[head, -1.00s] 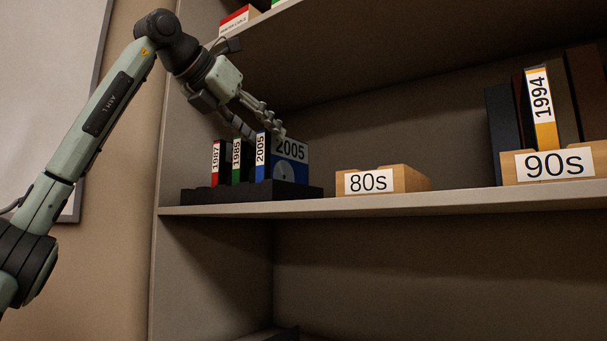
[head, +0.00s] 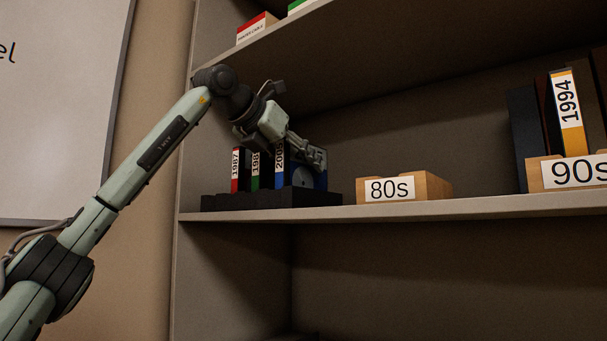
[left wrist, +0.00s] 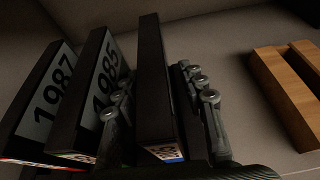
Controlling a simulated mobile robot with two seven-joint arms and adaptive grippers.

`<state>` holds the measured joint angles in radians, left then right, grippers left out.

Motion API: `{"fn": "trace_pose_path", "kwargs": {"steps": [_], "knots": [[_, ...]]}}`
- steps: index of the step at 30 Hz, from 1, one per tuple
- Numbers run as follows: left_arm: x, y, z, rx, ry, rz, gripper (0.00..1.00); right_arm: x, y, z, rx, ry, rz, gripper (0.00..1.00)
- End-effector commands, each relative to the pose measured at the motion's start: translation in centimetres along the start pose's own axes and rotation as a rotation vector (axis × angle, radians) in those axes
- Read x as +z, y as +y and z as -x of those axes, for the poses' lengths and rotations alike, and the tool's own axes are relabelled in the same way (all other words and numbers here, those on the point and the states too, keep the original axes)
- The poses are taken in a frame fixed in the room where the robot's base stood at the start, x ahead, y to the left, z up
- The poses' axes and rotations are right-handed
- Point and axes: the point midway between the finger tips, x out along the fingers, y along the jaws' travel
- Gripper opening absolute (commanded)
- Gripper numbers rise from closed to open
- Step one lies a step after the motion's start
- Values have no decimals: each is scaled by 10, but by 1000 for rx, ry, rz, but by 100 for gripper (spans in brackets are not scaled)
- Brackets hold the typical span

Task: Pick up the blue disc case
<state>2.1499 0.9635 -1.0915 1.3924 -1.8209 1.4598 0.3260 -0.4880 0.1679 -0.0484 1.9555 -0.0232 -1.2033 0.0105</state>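The blue disc case (head: 280,174), marked 2005 on its spine, stands upright in a black rack (head: 262,200) on the shelf. It is the rightmost of three cases there. My left gripper (head: 314,157) is at this case and hides part of its face. In the left wrist view the blue case (left wrist: 153,85) shows its dark top edge between the two fingers of my left gripper (left wrist: 160,108). The fingers are spread, one on each side of it. A narrow gap shows beside the right finger; contact on the left side is unclear. My right gripper is not in view.
A red case marked 1987 (head: 235,171) and a green case (head: 255,174) stand left of the blue one, the green one close to my left finger. A wooden 80s holder (head: 431,188) sits to the right. The upper shelf (head: 330,45) overhangs the arm.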

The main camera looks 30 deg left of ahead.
Motion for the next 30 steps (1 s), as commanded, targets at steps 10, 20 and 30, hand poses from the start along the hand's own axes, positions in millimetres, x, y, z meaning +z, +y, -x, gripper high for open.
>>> {"fn": "trace_pose_path", "kwargs": {"steps": [10, 20, 30], "knots": [[0, 0, 0, 0, 0, 0, 0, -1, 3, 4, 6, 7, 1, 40], [2, 0, 1, -1, -2, 0, 0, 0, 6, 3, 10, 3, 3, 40], [34, -2, 14, -3, -4, 0, 0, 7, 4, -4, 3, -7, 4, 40]]}}
